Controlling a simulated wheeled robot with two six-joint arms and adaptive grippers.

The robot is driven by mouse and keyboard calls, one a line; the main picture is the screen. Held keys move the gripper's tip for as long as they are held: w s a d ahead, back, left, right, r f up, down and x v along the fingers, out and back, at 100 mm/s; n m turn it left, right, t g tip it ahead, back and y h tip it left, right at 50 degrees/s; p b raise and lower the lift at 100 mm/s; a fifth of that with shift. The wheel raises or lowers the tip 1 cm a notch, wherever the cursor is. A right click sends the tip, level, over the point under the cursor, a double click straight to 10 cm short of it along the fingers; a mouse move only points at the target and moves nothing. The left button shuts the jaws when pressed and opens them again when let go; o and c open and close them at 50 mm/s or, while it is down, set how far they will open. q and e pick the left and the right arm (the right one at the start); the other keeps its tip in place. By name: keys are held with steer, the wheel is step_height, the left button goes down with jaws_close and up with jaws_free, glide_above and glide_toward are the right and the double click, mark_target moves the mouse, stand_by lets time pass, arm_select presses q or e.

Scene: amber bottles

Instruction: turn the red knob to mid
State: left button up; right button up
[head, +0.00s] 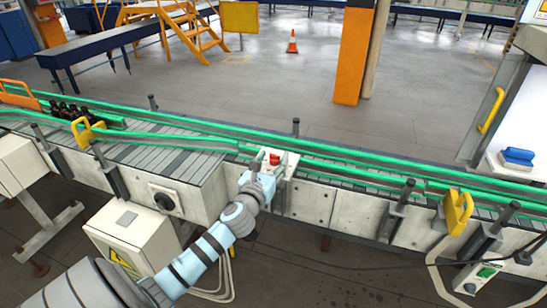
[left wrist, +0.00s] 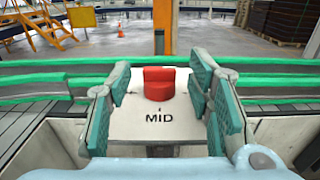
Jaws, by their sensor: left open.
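The red knob (head: 275,158) sits on a white box at the conveyor's near edge. In the left wrist view the red knob (left wrist: 159,84) stands on a white plate (left wrist: 133,128), with the black word MID and a small mark on its near side. Which setting the knob points to I cannot tell. My left gripper (head: 268,171) is at the box; in the left wrist view its green-padded fingers (left wrist: 160,88) are open, one on each side of the knob, with gaps between. My right gripper is not in view.
Green guide rails (head: 345,156) run along the conveyor behind the knob. Dark bottles (head: 72,111) stand on the belt at the left. A black rotary switch (head: 164,202) is on the conveyor's front, left of my arm. A yellow handle (head: 457,211) stands at the right.

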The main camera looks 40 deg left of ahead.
arm_select(q)
steer(key=shift+w+a, duration=0.15)
steer(key=shift+w, duration=0.35)
steer(key=shift+c, duration=0.6)
jaws_close()
